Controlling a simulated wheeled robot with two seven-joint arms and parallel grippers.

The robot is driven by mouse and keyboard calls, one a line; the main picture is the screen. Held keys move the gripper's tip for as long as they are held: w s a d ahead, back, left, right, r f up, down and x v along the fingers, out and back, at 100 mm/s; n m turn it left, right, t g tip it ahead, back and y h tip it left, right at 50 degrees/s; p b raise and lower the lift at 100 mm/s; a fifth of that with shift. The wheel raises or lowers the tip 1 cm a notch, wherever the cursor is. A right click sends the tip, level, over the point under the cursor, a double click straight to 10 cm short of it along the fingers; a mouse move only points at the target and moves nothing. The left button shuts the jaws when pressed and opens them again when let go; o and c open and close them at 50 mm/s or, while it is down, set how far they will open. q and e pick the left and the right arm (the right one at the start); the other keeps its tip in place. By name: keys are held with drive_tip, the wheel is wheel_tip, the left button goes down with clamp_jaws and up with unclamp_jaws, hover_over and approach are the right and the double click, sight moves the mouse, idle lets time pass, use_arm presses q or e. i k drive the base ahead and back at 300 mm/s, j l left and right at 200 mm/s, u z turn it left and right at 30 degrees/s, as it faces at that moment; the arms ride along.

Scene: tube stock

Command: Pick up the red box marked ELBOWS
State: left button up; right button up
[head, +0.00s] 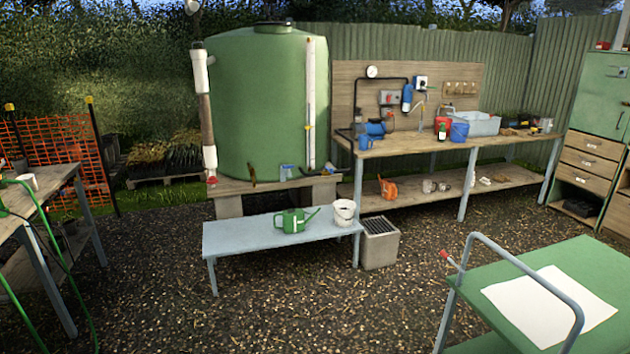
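I cannot make out a red box with the word ELBOWS in the head view. A small red container (442,127) stands on the wooden workbench (400,147) at the back, just left of a blue bucket (459,132). It is too small to read any marking or to tell whether it is a box. An orange-red object (388,188) sits on the bench's lower shelf; its shape does not look like a box. Neither of my grippers is in view.
A low grey-blue bench (260,237) holds a green watering can (293,221) and a white bucket (344,211). A green-topped trolley (490,268) with a white sheet stands front right. A green cabinet (592,145) stands far right. Gravel (330,300) in the middle foreground is clear.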

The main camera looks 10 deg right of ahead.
sight(600, 45)
drive_tip(key=i+j, duration=0.1)
drive_tip(key=i, duration=1.55)
drive_tip(key=i+l+z, duration=0.1)
drive_tip(key=i+z, duration=0.35)
drive_tip(key=i, duration=0.4)
drive_tip(key=i+j+z, duration=0.25)
drive_tip(key=i+z, duration=0.2)
drive_tip(key=i, duration=0.45)
drive_tip(key=i+l+z, duration=0.15)
drive_tip(key=i+z, duration=0.3)
drive_tip(key=i, duration=0.2)
drive_tip(key=i+j+z, duration=0.1)
drive_tip(key=i+z, duration=0.3)
drive_tip(key=i, duration=0.25)
drive_tip(key=i+j+z, duration=0.3)
drive_tip(key=i+z, duration=0.15)
drive_tip(key=i, duration=0.2)
drive_tip(key=i+l+z, duration=0.1)
drive_tip(key=i+z, duration=0.2)
drive_tip(key=i, duration=0.55)
drive_tip(key=i+j+z, duration=0.1)
drive_tip(key=i+z, duration=0.15)
drive_tip(key=i, duration=0.6)
drive_tip(key=i+l+u, duration=0.1)
drive_tip(key=i, duration=1.55)
drive_tip(key=i+l+u, duration=0.1)
drive_tip(key=i+u, duration=0.25)
drive_tip(key=i, duration=1.15)
